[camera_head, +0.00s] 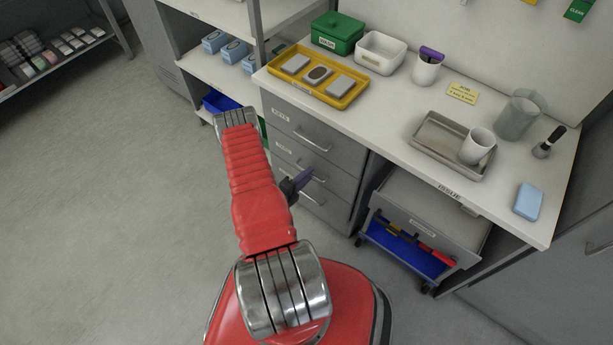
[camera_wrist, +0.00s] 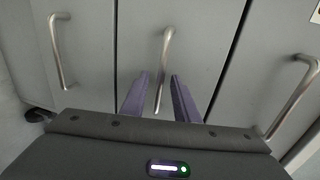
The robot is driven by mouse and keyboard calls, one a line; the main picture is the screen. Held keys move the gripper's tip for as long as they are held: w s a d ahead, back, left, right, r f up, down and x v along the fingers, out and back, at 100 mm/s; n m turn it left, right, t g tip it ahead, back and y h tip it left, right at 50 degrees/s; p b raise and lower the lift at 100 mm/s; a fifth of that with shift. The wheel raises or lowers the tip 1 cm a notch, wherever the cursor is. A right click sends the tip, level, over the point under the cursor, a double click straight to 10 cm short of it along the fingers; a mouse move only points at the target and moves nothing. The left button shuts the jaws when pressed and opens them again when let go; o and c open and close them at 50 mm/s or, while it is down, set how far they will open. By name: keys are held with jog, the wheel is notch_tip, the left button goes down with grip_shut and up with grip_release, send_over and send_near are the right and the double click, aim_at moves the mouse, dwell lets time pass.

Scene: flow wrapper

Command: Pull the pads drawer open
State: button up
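A grey unit of three drawers stands under the worktop, all shut: top drawer (camera_head: 290,128), middle drawer (camera_head: 340,183) and bottom drawer (camera_head: 333,208). Their labels are too small to read surely, so I cannot tell which is the pads drawer. My gripper (camera_head: 301,181) is at the front of the middle drawer, partly hidden by my arm. In the wrist view my gripper (camera_wrist: 158,85) is open, its two purple fingers apart on either side of the middle bar handle (camera_wrist: 166,45). The handle shows between them without visible finger contact; the depth is hard to judge.
Other handles (camera_wrist: 58,50) (camera_wrist: 297,95) flank the middle one. The worktop (camera_head: 390,125) overhangs the drawers and carries a yellow tray (camera_head: 273,68) and a metal tray (camera_head: 425,148). A wheeled cart (camera_head: 425,222) stands right of the drawers. The floor (camera_head: 120,200) at left is clear.

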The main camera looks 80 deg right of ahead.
grip_shut()
dwell(0.3)
jog(key=shift+f, duration=0.1)
dwell(0.4)
